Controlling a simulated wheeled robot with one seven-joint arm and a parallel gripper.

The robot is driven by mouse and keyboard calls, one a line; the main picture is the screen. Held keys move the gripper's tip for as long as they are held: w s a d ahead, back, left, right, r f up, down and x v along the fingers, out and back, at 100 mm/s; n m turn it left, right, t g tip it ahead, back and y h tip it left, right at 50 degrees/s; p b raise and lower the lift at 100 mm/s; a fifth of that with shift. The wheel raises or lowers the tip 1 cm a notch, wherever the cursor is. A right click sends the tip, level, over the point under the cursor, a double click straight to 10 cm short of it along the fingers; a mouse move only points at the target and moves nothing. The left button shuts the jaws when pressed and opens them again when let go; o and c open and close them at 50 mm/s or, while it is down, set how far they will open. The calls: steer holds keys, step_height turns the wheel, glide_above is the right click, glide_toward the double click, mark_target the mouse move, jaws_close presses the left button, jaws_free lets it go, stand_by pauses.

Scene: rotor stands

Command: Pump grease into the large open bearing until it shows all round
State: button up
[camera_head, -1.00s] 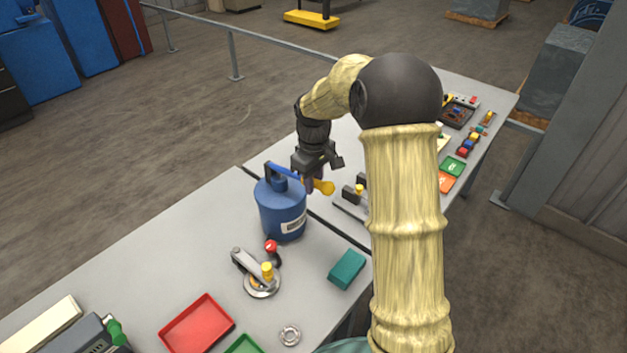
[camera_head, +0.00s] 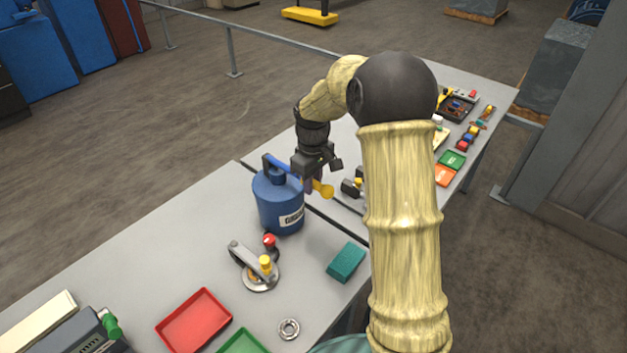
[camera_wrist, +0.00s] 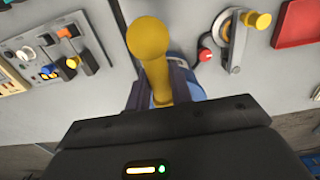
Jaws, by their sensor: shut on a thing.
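A blue grease canister (camera_head: 279,203) stands on the table, with a blue pump lever (camera_head: 284,166) on top that ends in a yellow grip (camera_head: 323,189). My gripper (camera_head: 313,183) is shut on the lever near its yellow end; in the wrist view the yellow handle (camera_wrist: 150,42) sticks out between its two fingers (camera_wrist: 160,92). In front of the canister is a round metal fixture (camera_head: 261,283) with a grey clamp arm (camera_head: 243,254) and a yellow knob (camera_head: 265,263). Something orange-brown shows inside it, probably the large bearing; grease all round cannot be made out.
A small bearing ring (camera_head: 288,329), a red tray (camera_head: 194,321) and a teal block (camera_head: 346,262) lie nearby. Small fixtures (camera_head: 352,187) stand just right of my gripper, partly behind my arm.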

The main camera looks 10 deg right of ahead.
steer(key=shift+f+b, duration=0.55)
steer(key=shift+f, duration=0.55)
steer(key=shift+w+a+r+p, duration=0.1)
steer(key=shift+w+r+p, duration=0.05)
steer(key=shift+r+p, duration=2.3)
steer(key=shift+r, duration=0.1)
steer(key=o, duration=0.8)
steer(key=shift+r, duration=0.1)
steer(key=shift+o, duration=0.2)
steer(key=shift+r+p, duration=2.75)
steer(key=shift+r, duration=0.7)
